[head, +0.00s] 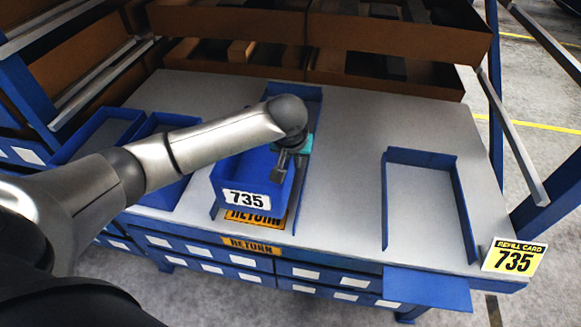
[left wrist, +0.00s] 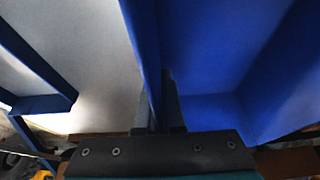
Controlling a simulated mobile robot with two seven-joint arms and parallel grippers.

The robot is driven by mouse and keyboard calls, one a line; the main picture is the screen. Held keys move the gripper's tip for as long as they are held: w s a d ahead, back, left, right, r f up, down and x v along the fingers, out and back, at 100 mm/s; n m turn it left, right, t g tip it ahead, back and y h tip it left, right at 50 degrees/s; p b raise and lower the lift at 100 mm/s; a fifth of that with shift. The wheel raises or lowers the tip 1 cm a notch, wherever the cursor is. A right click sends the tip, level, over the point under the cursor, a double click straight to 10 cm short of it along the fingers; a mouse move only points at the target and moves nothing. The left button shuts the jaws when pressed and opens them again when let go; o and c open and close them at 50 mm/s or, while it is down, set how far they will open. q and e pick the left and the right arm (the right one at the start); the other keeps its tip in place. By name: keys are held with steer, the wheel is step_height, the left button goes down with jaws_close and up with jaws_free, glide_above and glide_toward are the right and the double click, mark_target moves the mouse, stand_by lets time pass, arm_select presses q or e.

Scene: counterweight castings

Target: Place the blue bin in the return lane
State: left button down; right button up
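The blue bin (head: 224,183), with a white 735 label on its front, is over the return lane (head: 299,207) in the middle of the table. An orange RETURN label (head: 255,216) shows partly under its front. I cannot tell whether the bin rests on the lane or hangs slightly above it. My left gripper (head: 281,167) is at the bin's right wall. In the left wrist view, the gripper's fingers (left wrist: 158,112) are closed around the blue bin wall (left wrist: 143,45). My arm hides the bin's back part. My right gripper is not in view.
An empty blue-railed lane (head: 428,205) lies to the right, with a yellow 735 refill card (head: 514,258) at the table's front right. Blue trays (head: 98,134) stand at the left. Brown shelf boxes (head: 390,70) line the back. Bare table lies between the two lanes.

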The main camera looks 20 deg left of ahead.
mark_target(291, 157)
arm_select(q)
steer(key=shift+f, duration=2.45)
steer(key=c, duration=1.3)
jaws_free()
steer(key=shift+f, duration=0.15)
steer(key=shift+c, duration=0.2)
steer(key=shift+r, duration=0.25)
steer(key=p+v, duration=0.1)
steer(key=v, duration=1.1)
